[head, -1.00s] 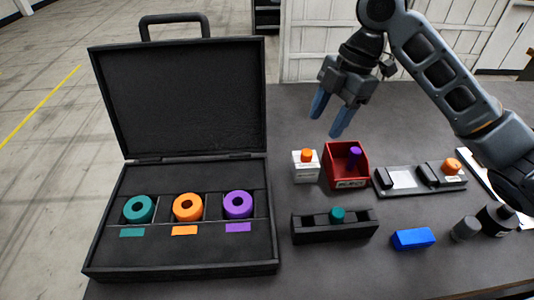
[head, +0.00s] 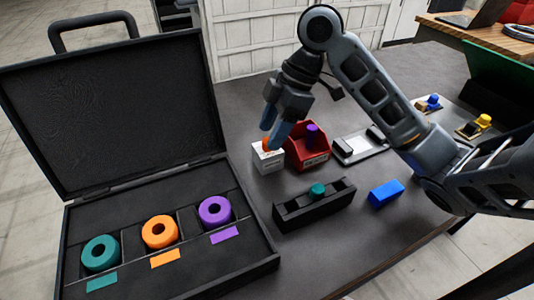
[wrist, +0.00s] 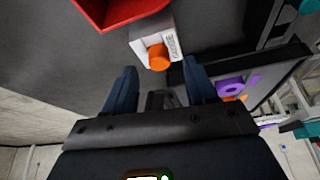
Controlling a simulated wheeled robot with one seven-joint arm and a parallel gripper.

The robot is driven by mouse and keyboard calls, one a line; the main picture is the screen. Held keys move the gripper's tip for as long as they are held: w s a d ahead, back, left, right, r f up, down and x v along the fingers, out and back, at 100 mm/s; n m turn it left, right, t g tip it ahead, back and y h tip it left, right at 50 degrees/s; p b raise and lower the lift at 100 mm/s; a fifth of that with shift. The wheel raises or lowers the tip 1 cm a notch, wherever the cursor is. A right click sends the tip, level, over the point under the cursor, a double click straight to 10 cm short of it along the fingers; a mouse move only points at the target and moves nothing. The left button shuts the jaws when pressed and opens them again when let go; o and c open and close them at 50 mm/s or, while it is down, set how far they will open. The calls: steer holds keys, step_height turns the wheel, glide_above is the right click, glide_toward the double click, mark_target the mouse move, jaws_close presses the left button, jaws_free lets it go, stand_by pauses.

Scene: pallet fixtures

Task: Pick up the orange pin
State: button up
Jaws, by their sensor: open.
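The orange pin (head: 266,146) stands upright in a small white block (head: 268,161) left of the red bin. In the head view my gripper's fingers partly cover it. In the wrist view the pin (wrist: 159,57) shows its round orange end, with the white block (wrist: 150,35) behind it. My gripper (head: 273,128) is open, its blue fingers pointing down just above and beside the pin. In the wrist view the pin appears between and slightly beyond the two fingertips (wrist: 160,70). Nothing is held.
A red bin (head: 306,160) with a purple pin (head: 311,135) stands close right of the block. A black rack (head: 315,208) with a teal pin (head: 317,190) and a blue block (head: 386,193) lie nearer. The open black case (head: 170,285) holds teal, orange and purple rings.

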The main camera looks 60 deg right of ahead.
steer(key=shift+b+x, duration=0.3)
steer(key=shift+x, duration=0.75)
steer(key=shift+c, duration=0.5)
jaws_close()
